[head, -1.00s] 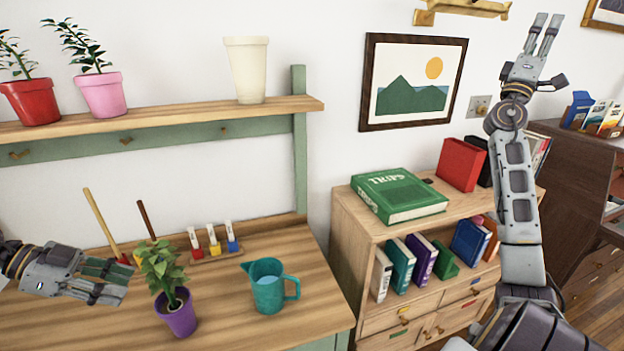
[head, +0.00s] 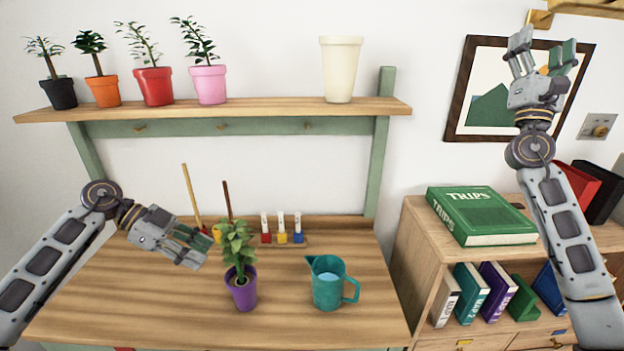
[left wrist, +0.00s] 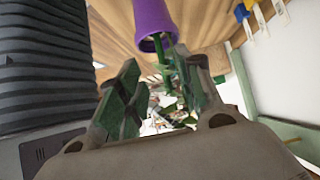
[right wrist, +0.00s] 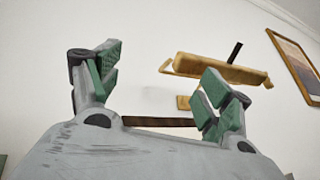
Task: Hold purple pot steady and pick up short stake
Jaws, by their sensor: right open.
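The purple pot (head: 240,290) stands upright on the wooden bench, holding a leafy green plant (head: 237,243). The pot also shows in the left wrist view (left wrist: 153,18). My left gripper (head: 192,250) is left of the plant, apart from the pot; its fingers are spread and empty. Behind the plant, a tall yellow stake (head: 191,197) and a shorter dark brown stake (head: 227,200) rise from the back of the bench. The brown stake's lower end is hidden by the leaves. My right gripper (head: 543,62) is open and empty, raised before the wall picture.
A teal jug (head: 328,287) stands right of the pot. Several potted plants and a cream pot (head: 341,70) stand on the shelf (head: 270,108). A green book (head: 480,215) lies on the right bookcase.

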